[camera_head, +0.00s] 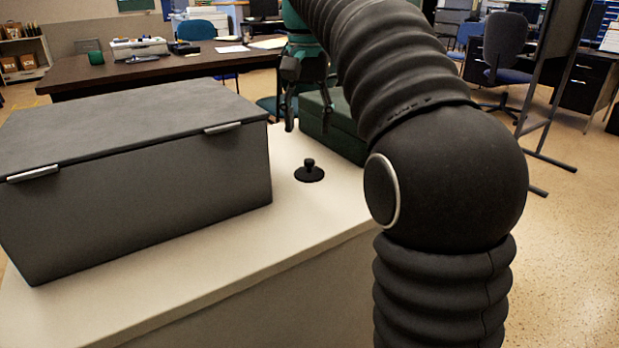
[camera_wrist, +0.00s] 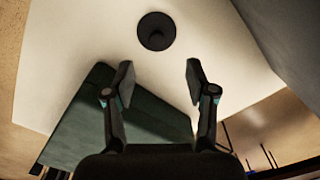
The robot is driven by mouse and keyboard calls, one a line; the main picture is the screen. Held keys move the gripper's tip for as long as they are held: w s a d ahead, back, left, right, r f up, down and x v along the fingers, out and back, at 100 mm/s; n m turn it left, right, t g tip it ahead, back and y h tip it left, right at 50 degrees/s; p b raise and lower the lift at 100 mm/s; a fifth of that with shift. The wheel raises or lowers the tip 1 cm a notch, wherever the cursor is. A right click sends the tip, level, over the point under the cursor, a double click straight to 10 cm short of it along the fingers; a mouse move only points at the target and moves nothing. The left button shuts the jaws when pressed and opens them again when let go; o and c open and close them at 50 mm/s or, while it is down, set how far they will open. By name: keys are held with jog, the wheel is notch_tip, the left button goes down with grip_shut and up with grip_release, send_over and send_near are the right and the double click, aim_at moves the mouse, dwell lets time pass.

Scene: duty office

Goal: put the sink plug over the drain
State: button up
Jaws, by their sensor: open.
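The sink plug (camera_head: 309,172), a black disc with a knob on top, lies flat on the pale counter top (camera_head: 300,226). In the wrist view the plug (camera_wrist: 156,31) shows as a dark round shape beyond my fingertips. My gripper (camera_head: 308,113) is open and empty, above the counter and behind the plug in the head view. In the wrist view its two fingers (camera_wrist: 158,77) stand apart with pale counter between them. No drain or sink shows in either view.
A large grey lidded box (camera_head: 150,190) stands left of the plug. A dark green box (camera_head: 335,130) stands behind it, close to my gripper, and also shows in the wrist view (camera_wrist: 90,125). The counter around the plug is bare. Desks and chairs stand farther back.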

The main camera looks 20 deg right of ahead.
aim_at(309, 160)
notch_tip(309, 160, down, 3)
jog(key=shift+r+b, duration=0.15)
jog(key=shift+b, duration=0.15)
jog(key=shift+s+f+b, duration=0.25)
jog(key=shift+f+b, duration=0.25)
jog(key=shift+f, duration=0.8)
jog(key=shift+s+f+b, duration=0.2)
jog(key=shift+f+b, duration=0.3)
jog(key=shift+f, duration=0.8)
grip_shut()
